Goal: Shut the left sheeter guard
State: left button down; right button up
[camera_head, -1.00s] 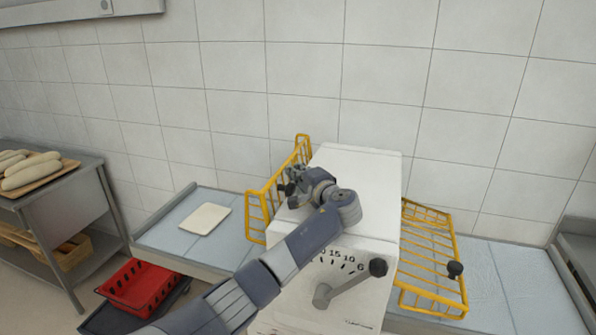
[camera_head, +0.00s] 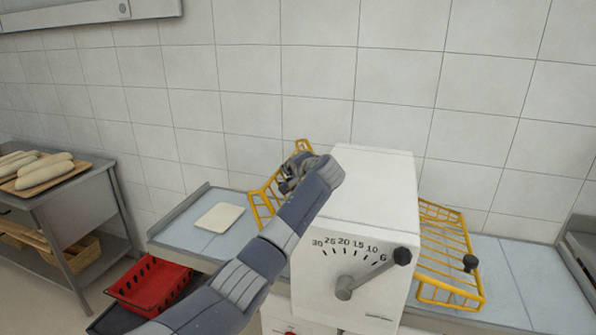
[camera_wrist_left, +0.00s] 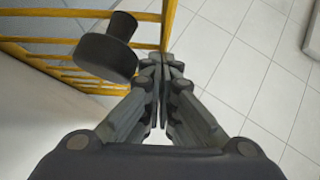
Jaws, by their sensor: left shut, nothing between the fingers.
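The left sheeter guard (camera_head: 262,201) is a yellow wire frame on the left side of the white sheeter (camera_head: 374,192). It stands raised, leaning out over the left belt. My left gripper (camera_head: 286,186) is shut and empty at the guard's sheeter side, partly hiding it. In the left wrist view, the shut fingertips (camera_wrist_left: 162,62) are beside an upright yellow bar of the guard (camera_wrist_left: 168,22). The guard's black knob (camera_wrist_left: 106,54) is just left of the fingers. Whether the fingers touch the bar is unclear. My right gripper is not in view.
The right guard (camera_head: 447,262) slopes low over the right belt (camera_head: 510,280). A dough sheet (camera_head: 219,217) lies on the left belt (camera_head: 184,234). The sheeter's dial lever (camera_head: 372,275) sticks out in front. A red crate (camera_head: 150,286) stands below at left.

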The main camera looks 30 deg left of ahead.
pick_arm(q)
jog(key=s+a+f+n+h+p, duration=0.25)
jog(key=a+f+h, duration=0.35)
jog(key=a+f, duration=0.3)
jog(key=a+f+n+t+h+b, duration=0.1)
jog(key=a+f+n+h+b, duration=0.2)
jog(key=f+b, duration=0.7)
jog(key=shift+s+a+f+h, duration=0.2)
jog(key=shift+a+f+h, duration=0.15)
jog(key=shift+a+h, duration=0.35)
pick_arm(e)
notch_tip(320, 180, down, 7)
pick_arm(q)
jog(key=shift+n, duration=0.25)
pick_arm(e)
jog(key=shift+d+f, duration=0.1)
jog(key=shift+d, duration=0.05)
